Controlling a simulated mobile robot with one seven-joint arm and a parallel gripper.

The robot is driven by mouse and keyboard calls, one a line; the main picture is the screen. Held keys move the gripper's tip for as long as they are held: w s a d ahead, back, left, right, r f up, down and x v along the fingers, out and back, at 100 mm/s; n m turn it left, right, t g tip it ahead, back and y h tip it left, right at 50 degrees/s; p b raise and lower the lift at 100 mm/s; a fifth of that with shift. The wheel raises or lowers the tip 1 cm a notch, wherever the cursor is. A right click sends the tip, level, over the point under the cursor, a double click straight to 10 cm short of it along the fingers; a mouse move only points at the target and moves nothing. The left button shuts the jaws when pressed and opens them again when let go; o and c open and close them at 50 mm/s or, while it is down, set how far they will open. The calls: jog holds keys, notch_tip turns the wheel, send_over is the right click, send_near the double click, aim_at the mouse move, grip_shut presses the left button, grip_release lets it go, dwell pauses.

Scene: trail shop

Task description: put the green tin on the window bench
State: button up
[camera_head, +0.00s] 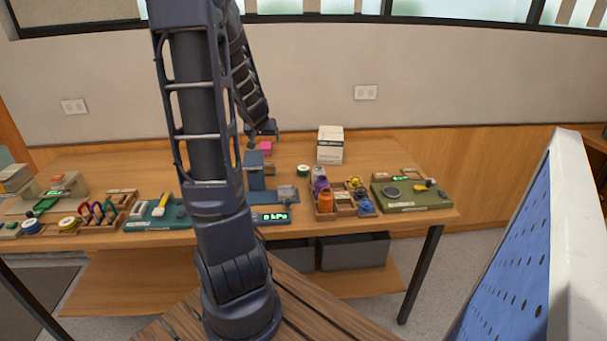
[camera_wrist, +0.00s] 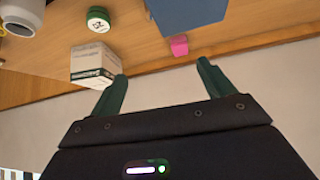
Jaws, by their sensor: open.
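A small round green tin (camera_head: 303,170) with a pale label stands on the long wooden bench (camera_head: 110,165) below the windows, in front of a white box. The tin also shows in the wrist view (camera_wrist: 98,20), near the top edge, beyond the white box. My gripper (camera_head: 262,131) is open and empty above the back of the bench, to the left of the tin. In the wrist view its two green fingers (camera_wrist: 162,72) are spread apart with nothing between them. My arm hides part of the bench in the head view.
The white box (camera_head: 330,145) and a pink block (camera_head: 265,148) stand near the gripper. A blue press-like device (camera_head: 257,175), a bottle tray (camera_head: 343,200) and a green board (camera_head: 412,195) line the front. Bare wood lies at the back left. A blue perforated panel (camera_head: 510,260) stands at right.

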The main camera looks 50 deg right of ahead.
jog(key=s+d+f, duration=0.4)
jog(key=d+f, duration=0.1)
jog(key=d, duration=0.1)
send_near(304, 168)
jog(key=shift+m+g, duration=0.3)
jog(key=shift+m, duration=0.1)
jog(key=shift+w+x, duration=0.15)
jog(key=shift+x, duration=2.4)
jog(key=shift+w+x, duration=0.15)
jog(key=shift+x, duration=2.4)
jog(key=shift+r, duration=0.1)
jog(key=c, duration=1.1)
jog(key=shift+c, duration=0.2)
jog(key=shift+r, duration=0.1)
notch_tip(304, 168, up, 20)
jog(key=shift+w+a, duration=0.1)
